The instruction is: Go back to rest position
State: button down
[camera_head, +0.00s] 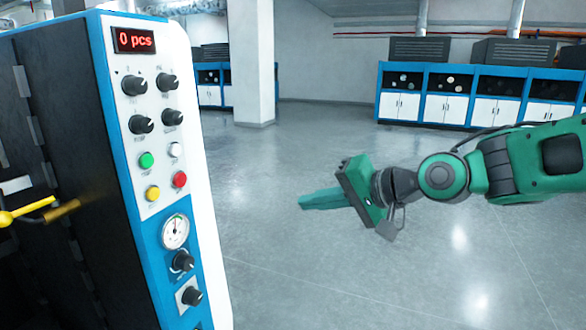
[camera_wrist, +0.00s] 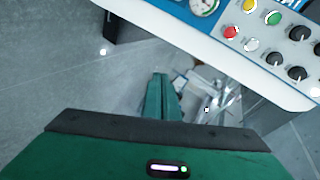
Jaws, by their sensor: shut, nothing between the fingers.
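My gripper (camera_head: 302,202) is in the middle of the head view, stretched out from my green arm on the right and pointing left toward the machine's panel. Its green fingers are together and empty, over open floor and apart from the panel. In the wrist view the closed fingers (camera_wrist: 160,77) point up the picture, with the control panel (camera_wrist: 270,35) beyond them at the top right.
A blue and black machine (camera_head: 60,130) stands at the left, with knobs, coloured buttons, a gauge and a red display (camera_head: 135,40) reading "0 pcs". A yellow-tipped lever (camera_head: 22,213) is on its side. A white pillar (camera_head: 252,60) and blue cabinets (camera_head: 445,108) stand behind. The floor between is clear.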

jog(key=s+d+f+g+h, duration=0.1)
jog(key=s+d+f+h, duration=0.2)
jog(key=d, duration=0.5)
jog(key=s+d+f+m+h, duration=0.1)
jog(key=d+f+h, duration=0.1)
jog(key=d+f, duration=0.45)
jog(key=s+d+f+g+h, duration=0.1)
jog(key=s+d+f+h, duration=0.15)
jog(key=d, duration=0.75)
jog(key=s+d+f+m+g+h, duration=0.1)
jog(key=s+d+f+g, duration=0.1)
jog(key=s+d, duration=0.4)
jog(key=s+d+f+m+g+h, duration=0.1)
jog(key=s+d, duration=0.6)
jog(key=s, duration=0.7)
jog(key=g+h, duration=0.1)
jog(key=g, duration=0.1)
jog(key=shift+s+d+f+g, duration=0.2)
jog(key=shift+d+f+g, duration=0.1)
jog(key=shift+f, duration=0.1)
